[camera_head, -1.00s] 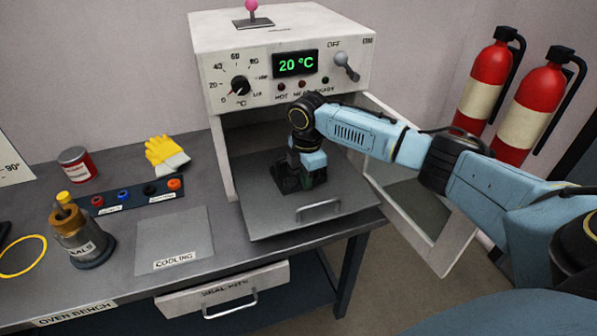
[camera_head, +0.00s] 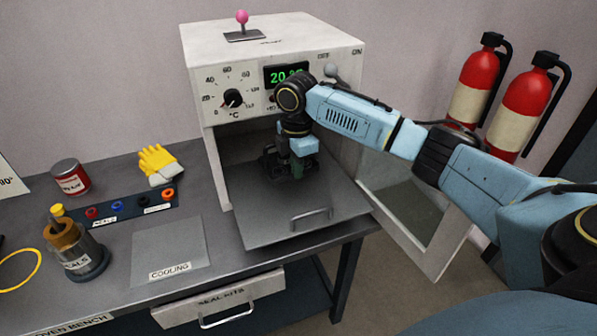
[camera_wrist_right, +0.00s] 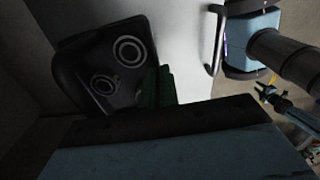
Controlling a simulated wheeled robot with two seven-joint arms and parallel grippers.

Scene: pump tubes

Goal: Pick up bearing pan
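The bearing pan (camera_wrist_right: 97,62) is a dark, rounded pan with two ring-shaped bearings in it, in the right wrist view. In the head view it sits in the oven as a dark shape (camera_head: 273,165), mostly hidden by my right gripper. My right gripper (camera_head: 297,168) points down over the oven's grey shelf at the pan. A green finger (camera_wrist_right: 160,88) shows at the pan's edge in the wrist view; whether the fingers are closed on it is unclear. A small clawed end that looks like my left gripper (camera_wrist_right: 268,93) shows in the wrist view, away from the pan.
The white oven (camera_head: 215,85) has its door (camera_head: 425,215) open at the right. The shelf handle (camera_head: 312,220) is at the front. A bare cooling plate (camera_head: 170,245), yellow gloves (camera_head: 158,163), a seal rack (camera_head: 125,203) and a can (camera_head: 70,178) lie left.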

